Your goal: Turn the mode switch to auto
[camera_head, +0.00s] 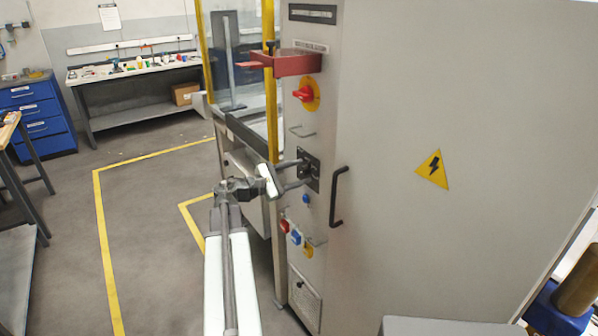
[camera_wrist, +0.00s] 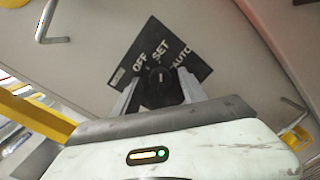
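The mode switch (camera_wrist: 161,88) is a round dark knob on a black plate (camera_wrist: 149,32) lettered OFF, SET and AUTO. A short pale mark on the knob seems to point up toward SET. In the head view the switch plate (camera_head: 314,165) sits on the narrow grey cabinet front, left of a black door handle. My gripper (camera_wrist: 160,82) is at the plate, with one finger on each side of the knob. The fingers stand apart; whether they touch the knob is not clear. My gripper (camera_head: 305,174) also reaches the plate from the left in the head view.
A red switch (camera_head: 304,94) on yellow and a red bracket (camera_head: 295,63) are above. The black door handle (camera_head: 338,197) juts out close to the right. Open floor (camera_head: 150,220) lies left.

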